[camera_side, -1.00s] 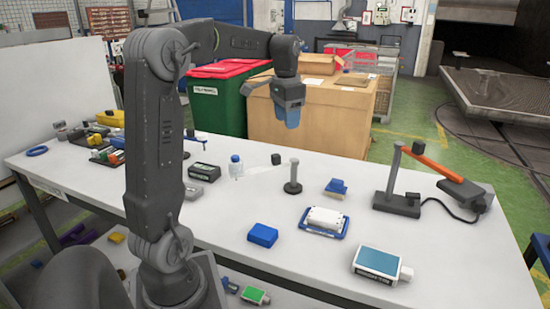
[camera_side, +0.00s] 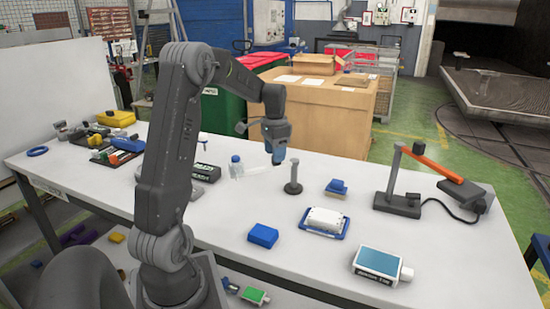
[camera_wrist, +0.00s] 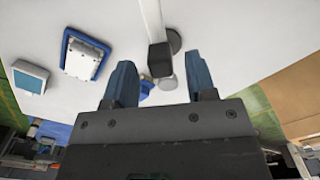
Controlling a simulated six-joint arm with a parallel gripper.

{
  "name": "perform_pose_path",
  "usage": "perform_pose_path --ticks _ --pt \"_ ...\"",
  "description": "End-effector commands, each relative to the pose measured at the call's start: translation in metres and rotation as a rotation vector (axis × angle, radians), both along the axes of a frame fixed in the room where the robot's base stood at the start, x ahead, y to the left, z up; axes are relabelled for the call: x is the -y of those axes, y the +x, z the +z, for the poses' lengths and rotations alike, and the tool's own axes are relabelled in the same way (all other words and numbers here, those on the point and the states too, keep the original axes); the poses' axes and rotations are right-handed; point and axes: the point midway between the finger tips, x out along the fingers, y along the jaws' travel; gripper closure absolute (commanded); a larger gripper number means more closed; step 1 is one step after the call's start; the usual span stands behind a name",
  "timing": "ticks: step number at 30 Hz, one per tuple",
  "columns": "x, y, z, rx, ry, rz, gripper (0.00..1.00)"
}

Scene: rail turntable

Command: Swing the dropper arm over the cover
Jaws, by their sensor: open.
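A pale bar (camera_side: 252,169) with a dark block (camera_wrist: 159,58) at its end runs out from beside a small bottle; I take it as the dropper arm. In the wrist view the pale bar (camera_wrist: 152,18) comes down from the top edge, and the block appears between my fingers. My gripper (camera_side: 279,158) is open and points down at the bar's end, hiding the block in the side view. In the wrist view my gripper (camera_wrist: 159,72) shows nothing clearly held. A white cover-like box (camera_side: 324,218) sits on a blue tray; it also shows in the wrist view (camera_wrist: 84,58).
A grey post (camera_side: 293,175) on a round base stands just right of my gripper. A blue-topped block (camera_side: 337,187), a blue box (camera_side: 263,235) and a screen device (camera_side: 381,262) lie nearby. An orange arm (camera_side: 433,162) on a stand is at right.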

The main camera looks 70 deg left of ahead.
Motion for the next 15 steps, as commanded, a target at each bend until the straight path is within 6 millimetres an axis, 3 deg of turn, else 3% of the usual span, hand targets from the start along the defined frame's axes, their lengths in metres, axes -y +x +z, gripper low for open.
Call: perform_pose_path --ticks 6,15 --pt "0.0 0.0 -0.02 0.0 0.0 0.0 0.49" --pt "0.0 0.0 -0.022 0.0 0.0 0.0 0.49"
